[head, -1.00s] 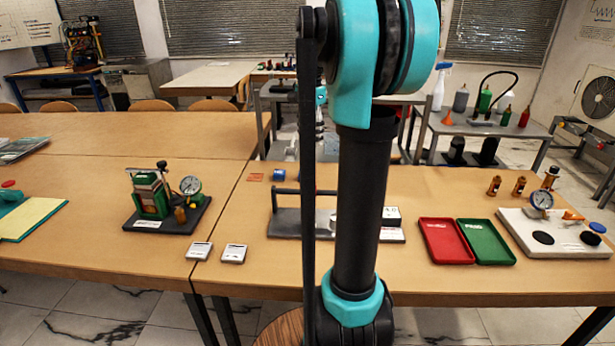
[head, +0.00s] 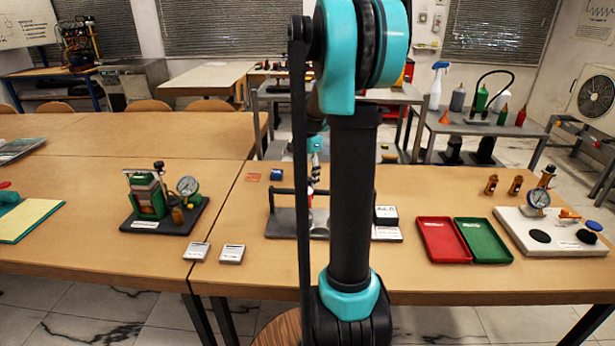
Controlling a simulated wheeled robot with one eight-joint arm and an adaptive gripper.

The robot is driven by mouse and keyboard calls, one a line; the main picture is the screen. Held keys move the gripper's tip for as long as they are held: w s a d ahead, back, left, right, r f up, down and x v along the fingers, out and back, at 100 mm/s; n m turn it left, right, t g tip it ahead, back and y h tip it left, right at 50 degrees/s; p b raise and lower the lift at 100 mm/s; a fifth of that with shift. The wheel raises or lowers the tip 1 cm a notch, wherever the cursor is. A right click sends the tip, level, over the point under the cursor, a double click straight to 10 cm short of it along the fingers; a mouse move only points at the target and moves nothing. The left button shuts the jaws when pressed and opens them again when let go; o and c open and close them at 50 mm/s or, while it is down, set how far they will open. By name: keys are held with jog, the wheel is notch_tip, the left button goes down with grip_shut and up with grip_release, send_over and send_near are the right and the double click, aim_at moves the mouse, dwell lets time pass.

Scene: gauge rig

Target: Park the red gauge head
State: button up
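My gripper (head: 315,178) is pointing down over the near table, seen in the narrow gap between my black rod and my upright arm link. Its fingers are small and partly hidden, so I cannot tell if they are open or shut. A small red patch (head: 310,198) shows just below the fingertips, above the grey base plate (head: 285,224) with its black bar; it may be the red gauge head, but most of it is hidden. I cannot tell if the fingers touch it. A white box (head: 386,213) stands at the plate's right end.
A red tray (head: 442,257) and a green tray (head: 484,257) lie right of my arm. A white board (head: 510,232) with a gauge (head: 538,199) and black discs is further right. A green pump with a gauge (head: 189,187) stands left. Two small square devices (head: 232,254) lie near the front edge.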

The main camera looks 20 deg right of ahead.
grip_shut()
dwell(0.3)
jog(key=w+a, duration=0.1)
jog(key=a, duration=0.2)
jog(key=w+a, duration=0.1)
jog(key=a, duration=0.1)
jog(key=w+a, duration=0.1)
jog(key=a, duration=0.2)
jog(key=shift+w+a, duration=0.3)
jog(key=shift+w, duration=0.05)
grip_release()
jog(key=shift+a, duration=0.1)
jog(key=shift+r, duration=0.1)
notch_tip(320, 180, up, 12)
